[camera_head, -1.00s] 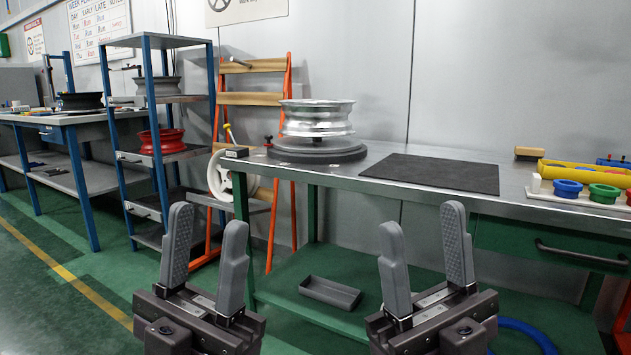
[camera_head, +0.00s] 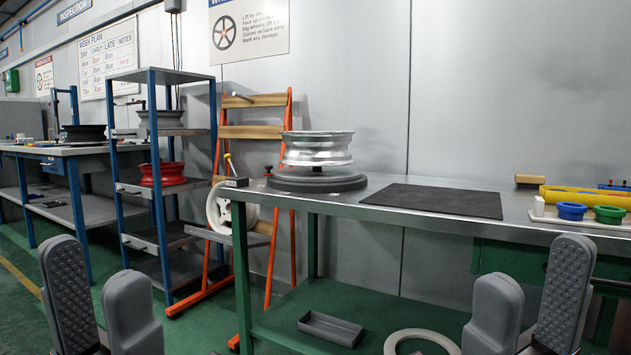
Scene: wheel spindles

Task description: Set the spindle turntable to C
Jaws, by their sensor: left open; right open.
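The spindle turntable (camera_head: 318,182) is a dark grey round base near the left end of the steel workbench. A silver wheel rim (camera_head: 317,149) sits on its spindle above the base. My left gripper (camera_head: 100,300) is open and empty at the lower left, in front of the bench. My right gripper (camera_head: 530,300) is open and empty at the lower right. Both are well apart from the turntable.
A black mat (camera_head: 440,200) lies right of the turntable. Blue and green rings (camera_head: 572,211) and a yellow tool (camera_head: 585,196) are further right. A blue shelf (camera_head: 160,76) with a red rim (camera_head: 163,173) and an orange rack (camera_head: 283,200) stand left. A grey tray (camera_head: 331,328) lies on the lower shelf.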

